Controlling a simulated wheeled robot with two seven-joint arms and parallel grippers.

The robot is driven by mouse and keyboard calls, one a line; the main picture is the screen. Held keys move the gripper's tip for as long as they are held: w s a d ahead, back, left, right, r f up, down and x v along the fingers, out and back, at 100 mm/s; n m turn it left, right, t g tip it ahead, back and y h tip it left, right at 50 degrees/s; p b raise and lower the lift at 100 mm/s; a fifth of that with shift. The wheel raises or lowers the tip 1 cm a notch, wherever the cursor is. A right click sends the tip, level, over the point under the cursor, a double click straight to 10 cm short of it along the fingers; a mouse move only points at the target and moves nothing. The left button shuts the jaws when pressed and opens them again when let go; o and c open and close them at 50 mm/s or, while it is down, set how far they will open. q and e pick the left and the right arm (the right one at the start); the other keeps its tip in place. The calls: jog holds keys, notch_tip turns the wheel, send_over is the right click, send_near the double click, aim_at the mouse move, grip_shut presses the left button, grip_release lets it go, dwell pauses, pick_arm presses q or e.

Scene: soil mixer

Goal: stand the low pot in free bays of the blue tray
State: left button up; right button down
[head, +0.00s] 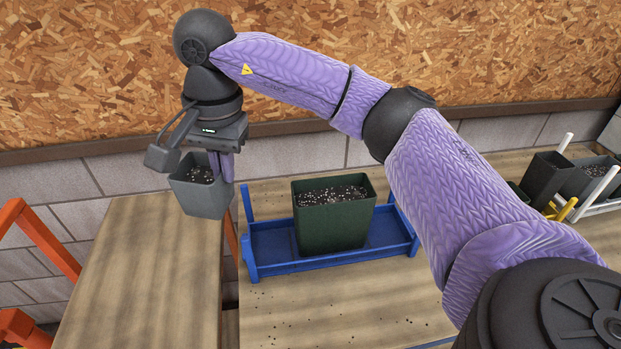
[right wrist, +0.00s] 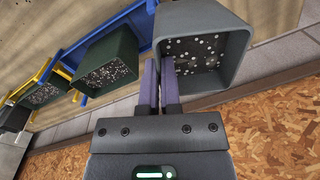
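The low grey pot (head: 203,197) holds dark soil with white specks. My right gripper (head: 222,163) is shut on its rim wall, one finger inside and one outside, as the right wrist view (right wrist: 160,85) shows. The pot hangs roughly upright in the air, left of the blue tray (head: 282,267), and shows large in the right wrist view (right wrist: 238,50). The tray lies on the bench with a taller dark green pot (head: 335,226) in its middle. Bare tray floor shows left and right of the green pot. My left gripper is not in view.
A wooden surface (head: 135,275) lies at the left, with an orange frame (head: 45,240) beside it. Dark pots (head: 545,178) and a rack with white posts stand at the right. Soil crumbs dot the bench before the tray. A chipboard wall (head: 90,75) rises behind.

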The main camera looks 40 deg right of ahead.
jog(key=d+f+m+b, duration=0.1)
jog(key=d+f+m, duration=0.1)
jog(key=f+m, duration=0.2)
jog(key=d+f+m+b, duration=0.2)
jog(key=f+m, duration=0.3)
jog(key=f, duration=0.5)
jog(key=d+f+m+h+b, duration=0.1)
jog(key=d+f+m+b, duration=0.1)
jog(key=f+m, duration=0.3)
jog(key=shift+w+d+f, duration=0.15)
jog(key=shift+w+f, duration=0.05)
jog(key=shift+f, duration=0.55)
jog(key=shift+w+d+f, duration=0.1)
jog(key=shift+w+f, duration=0.1)
jog(key=shift+f, duration=0.95)
jog(key=c, duration=0.8)
grip_release()
